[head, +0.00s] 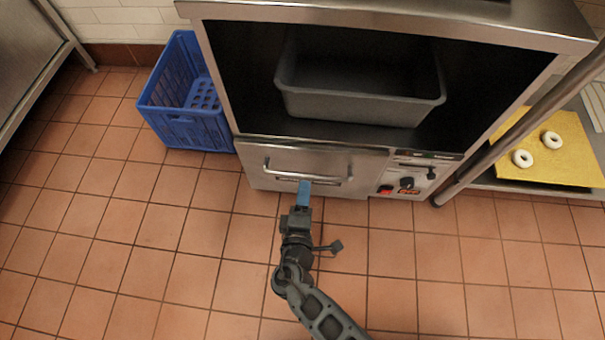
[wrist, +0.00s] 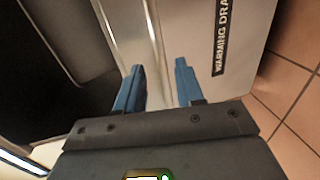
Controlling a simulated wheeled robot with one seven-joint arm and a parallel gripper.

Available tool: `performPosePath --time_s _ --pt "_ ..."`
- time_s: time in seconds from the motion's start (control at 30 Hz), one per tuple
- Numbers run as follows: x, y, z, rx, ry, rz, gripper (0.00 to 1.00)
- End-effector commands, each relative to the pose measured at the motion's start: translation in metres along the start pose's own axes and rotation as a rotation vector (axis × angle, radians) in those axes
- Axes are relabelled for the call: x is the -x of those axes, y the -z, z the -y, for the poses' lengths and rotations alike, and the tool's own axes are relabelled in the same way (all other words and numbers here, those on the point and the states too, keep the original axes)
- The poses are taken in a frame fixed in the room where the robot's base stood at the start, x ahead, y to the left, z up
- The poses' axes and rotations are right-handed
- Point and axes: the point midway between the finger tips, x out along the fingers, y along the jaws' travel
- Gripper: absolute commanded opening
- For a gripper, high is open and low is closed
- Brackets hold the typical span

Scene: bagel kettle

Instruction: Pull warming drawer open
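The warming drawer (head: 325,160) is a steel front low in the cabinet and looks shut. Its horizontal bar handle (head: 280,174) runs across the front. My gripper (head: 305,184) has blue fingers and reaches the middle of the handle from the front. In the wrist view, my gripper (wrist: 158,72) is open, with a gap between the fingers. The bright handle bar (wrist: 155,35) runs toward that gap; I cannot tell whether the fingers touch it. The drawer front (wrist: 200,30) with its "WARMING DRA" label (wrist: 222,40) lies beyond the fingers.
A grey tub (head: 360,105) sits in the open bay above the drawer. A control panel (head: 408,180) is right of the drawer. A blue crate (head: 190,125) stands on the floor at left. A yellow board (head: 560,165) with two white rings is at right. The tiled floor in front is clear.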

Motion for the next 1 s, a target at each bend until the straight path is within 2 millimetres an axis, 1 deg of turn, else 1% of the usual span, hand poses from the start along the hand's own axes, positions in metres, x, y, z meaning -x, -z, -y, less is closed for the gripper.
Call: performPosePath --time_s 0.03,0.2,0.3,0.4,0.53,0.8,1.0 --pt "-0.009 0.0 0.001 -0.003 -0.001 0.002 0.37" --pt "-0.036 0.0 0.001 -0.003 -0.001 0.002 0.37" --pt "-0.049 0.0 0.001 -0.003 0.0 0.002 0.37" --pt "-0.058 0.0 0.001 -0.002 0.001 0.001 0.37" --pt "-0.065 0.0 0.0 -0.002 0.002 0.0 0.37" --pt "-0.065 0.0 0.0 -0.002 0.002 0.0 0.36" --pt "-0.065 -0.001 0.0 -0.002 0.002 0.0 0.17"
